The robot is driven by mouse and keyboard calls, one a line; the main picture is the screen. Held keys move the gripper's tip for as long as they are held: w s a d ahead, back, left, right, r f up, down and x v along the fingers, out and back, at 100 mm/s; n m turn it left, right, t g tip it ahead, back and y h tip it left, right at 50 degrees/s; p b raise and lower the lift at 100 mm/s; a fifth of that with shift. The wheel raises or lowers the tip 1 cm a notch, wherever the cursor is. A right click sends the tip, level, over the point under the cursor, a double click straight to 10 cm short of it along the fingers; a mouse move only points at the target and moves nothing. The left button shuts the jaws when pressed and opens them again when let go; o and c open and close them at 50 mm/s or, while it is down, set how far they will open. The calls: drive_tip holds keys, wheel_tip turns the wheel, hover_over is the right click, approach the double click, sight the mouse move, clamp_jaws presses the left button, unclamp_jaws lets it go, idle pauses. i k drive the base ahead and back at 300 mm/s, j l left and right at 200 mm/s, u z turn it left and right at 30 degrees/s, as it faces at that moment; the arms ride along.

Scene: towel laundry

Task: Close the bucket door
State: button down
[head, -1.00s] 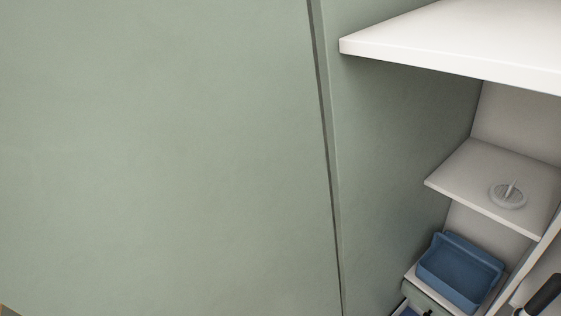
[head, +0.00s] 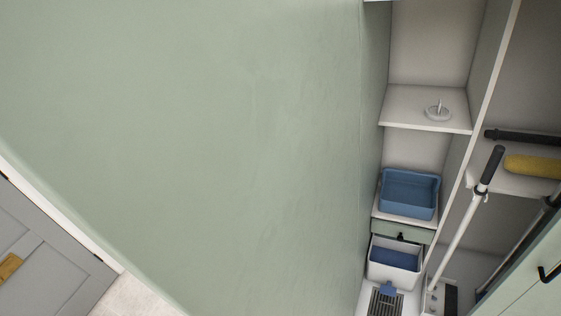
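A large pale green panel (head: 200,140) fills the left and middle of the head view, beside the open cabinet. I cannot tell whether it is the bucket door or a side wall. Inside the cabinet, a white bucket or bin (head: 393,273) with blue inside stands low, under a small green drawer front (head: 403,231) with a dark knob. A blue tub (head: 409,193) sits on top of the drawer unit. Another green door or front (head: 535,280) with a black handle shows at the lower right. My gripper is not in view.
A shelf (head: 395,112) holds a small round grey item (head: 438,112). Long-handled tools, one white-shafted (head: 462,228), stand in the right compartment with a yellow item (head: 532,166). A grey panelled door (head: 45,260) is at the lower left, with pale floor (head: 135,297) beside it.

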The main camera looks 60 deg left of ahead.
sight(210, 148)
drive_tip(key=k+j, duration=0.75)
drive_tip(key=k+j+z, duration=0.15)
drive_tip(key=k+j, duration=0.55)
drive_tip(key=k, duration=0.15)
